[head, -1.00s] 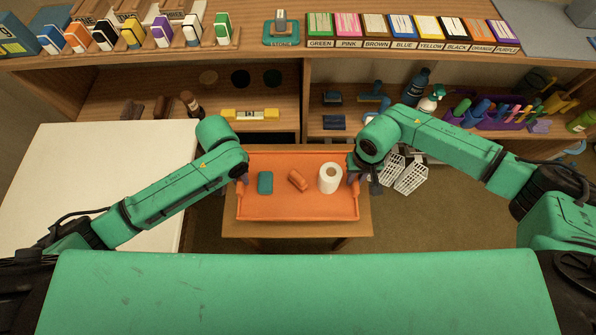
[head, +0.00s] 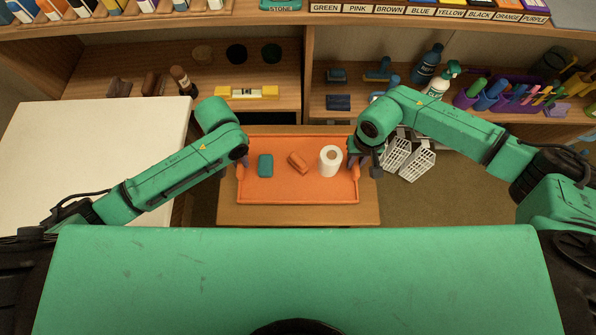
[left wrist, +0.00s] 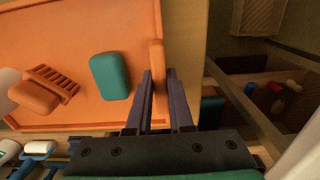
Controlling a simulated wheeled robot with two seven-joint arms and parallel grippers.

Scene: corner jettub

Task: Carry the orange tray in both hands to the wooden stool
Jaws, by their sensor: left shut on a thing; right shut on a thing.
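The orange tray (head: 300,193) is level over the wooden stool (head: 300,216) in the head view; whether it touches the stool top cannot be told. On it are a teal block (head: 265,165), an orange brush-like item (head: 298,162) and a white roll (head: 330,161). My left gripper (head: 243,161) is shut on the tray's left rim, and the left wrist view shows its fingers (left wrist: 159,95) on either side of that rim. My right gripper (head: 357,160) is at the tray's right rim and shut on it, its fingertips partly hidden by the arm.
A white-topped table (head: 90,150) stands at the left. A wooden shelf (head: 190,60) with bottles, blocks and brushes runs behind the stool. White baskets (head: 408,158) are on the floor right of the stool. Open floor (head: 440,205) lies at the right.

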